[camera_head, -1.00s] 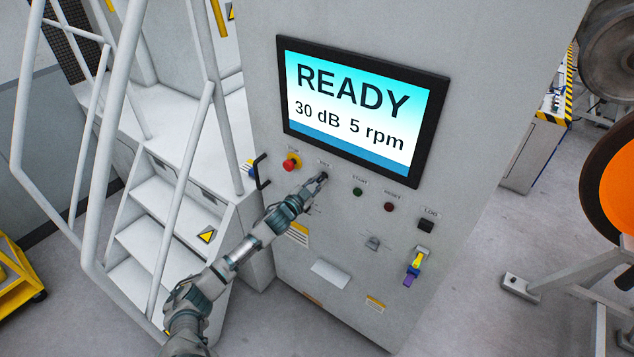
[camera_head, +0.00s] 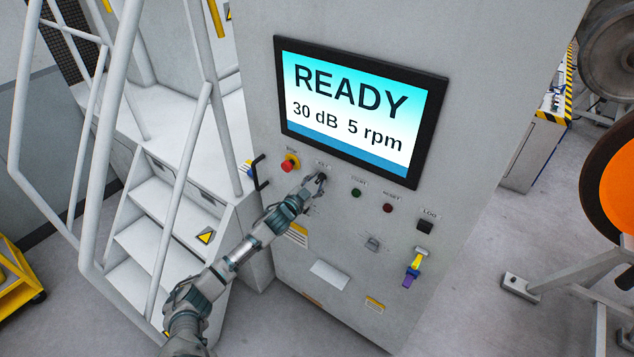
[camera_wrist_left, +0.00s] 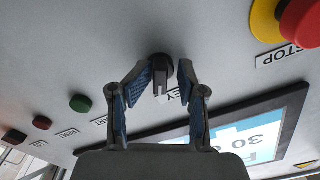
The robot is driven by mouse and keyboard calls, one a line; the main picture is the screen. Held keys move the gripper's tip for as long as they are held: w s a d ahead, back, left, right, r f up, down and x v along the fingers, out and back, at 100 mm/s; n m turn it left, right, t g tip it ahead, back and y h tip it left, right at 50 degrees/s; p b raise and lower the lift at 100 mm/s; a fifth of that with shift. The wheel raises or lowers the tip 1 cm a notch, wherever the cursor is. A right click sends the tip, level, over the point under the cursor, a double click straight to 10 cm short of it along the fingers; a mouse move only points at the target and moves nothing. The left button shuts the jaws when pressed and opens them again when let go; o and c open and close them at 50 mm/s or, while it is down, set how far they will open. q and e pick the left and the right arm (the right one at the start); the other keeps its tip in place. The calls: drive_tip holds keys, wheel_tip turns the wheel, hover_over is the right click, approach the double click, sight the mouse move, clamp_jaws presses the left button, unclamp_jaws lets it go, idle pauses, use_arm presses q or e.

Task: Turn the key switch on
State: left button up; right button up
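The key switch (camera_wrist_left: 161,70) is a black knob with a slotted bar on the grey panel, under the KEY label. In the head view it is mostly hidden by my left gripper (camera_head: 318,183). In the left wrist view my left gripper (camera_wrist_left: 167,70) is open, with one blue-padded finger on each side of the knob. The left-hand fingertip is very close to the knob; I cannot tell whether it touches. A gap shows between the knob and the right-hand finger. My right gripper is in neither view.
The screen (camera_head: 360,105) above reads READY, 30 dB, 5 rpm. A red stop button (camera_head: 289,164) sits left of the switch, and green (camera_head: 356,192) and red (camera_head: 388,208) buttons sit right. A black crank handle (camera_head: 260,172) and white stairs (camera_head: 165,205) stand left.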

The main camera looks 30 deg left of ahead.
use_arm(q)
drive_tip(key=shift+a, duration=0.1)
drive_tip(key=shift+s+f, duration=0.1)
drive_tip(key=shift+s, duration=0.05)
drive_tip(key=s, duration=1.1)
drive_tip(key=shift+s+a, duration=0.3)
drive_tip(key=shift+a, duration=0.15)
